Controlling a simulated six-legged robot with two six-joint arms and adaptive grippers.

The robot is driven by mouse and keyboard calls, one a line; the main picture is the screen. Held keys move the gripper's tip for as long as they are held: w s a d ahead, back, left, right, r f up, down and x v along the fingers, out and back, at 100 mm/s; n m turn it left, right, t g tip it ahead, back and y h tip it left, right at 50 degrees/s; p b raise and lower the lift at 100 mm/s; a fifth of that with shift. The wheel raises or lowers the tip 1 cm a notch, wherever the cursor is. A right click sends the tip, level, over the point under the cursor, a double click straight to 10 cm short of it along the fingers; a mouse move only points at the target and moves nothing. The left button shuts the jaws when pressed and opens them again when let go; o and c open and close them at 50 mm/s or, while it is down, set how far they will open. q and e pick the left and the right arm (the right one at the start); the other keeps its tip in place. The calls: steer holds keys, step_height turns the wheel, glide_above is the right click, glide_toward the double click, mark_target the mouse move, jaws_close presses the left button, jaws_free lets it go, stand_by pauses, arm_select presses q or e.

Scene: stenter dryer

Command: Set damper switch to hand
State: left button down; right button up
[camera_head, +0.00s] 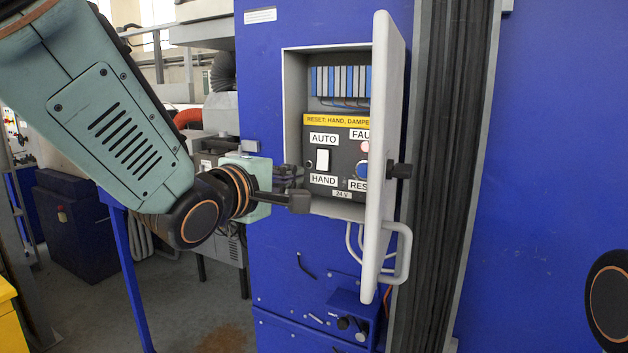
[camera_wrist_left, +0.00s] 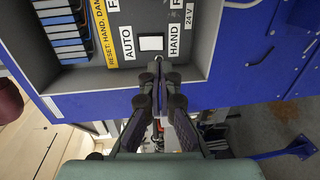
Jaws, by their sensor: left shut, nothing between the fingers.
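The damper switch (camera_head: 322,160) is a white rocker on a dark panel inside the open control box, between the labels AUTO above and HAND (camera_head: 323,180) below. It also shows in the left wrist view (camera_wrist_left: 151,43), with HAND (camera_wrist_left: 174,39) to its right. Which way the rocker is tipped I cannot tell. My left gripper (camera_head: 301,187) is shut and empty at the box's left edge, beside the HAND label. In the left wrist view its fingertips (camera_wrist_left: 158,66) meet just below the switch, and contact cannot be told. My right gripper is out of view.
The grey box door (camera_head: 385,140) stands open to the right, with a pale handle (camera_head: 399,250) low down. A dark corrugated strip (camera_head: 445,150) runs beyond the door.

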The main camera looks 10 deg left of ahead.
mark_target(321, 169)
arm_select(q)
steer(key=p+x, duration=0.1)
steer(key=x, duration=0.6)
steer(key=shift+w+p, duration=0.25)
steer(key=shift+p, duration=0.15)
steer(key=shift+w+d, duration=0.2)
steer(key=shift+w, duration=0.3)
steer(key=shift+w+f, duration=0.1)
steer(key=shift+w, duration=0.05)
steer(key=shift+w, duration=0.1)
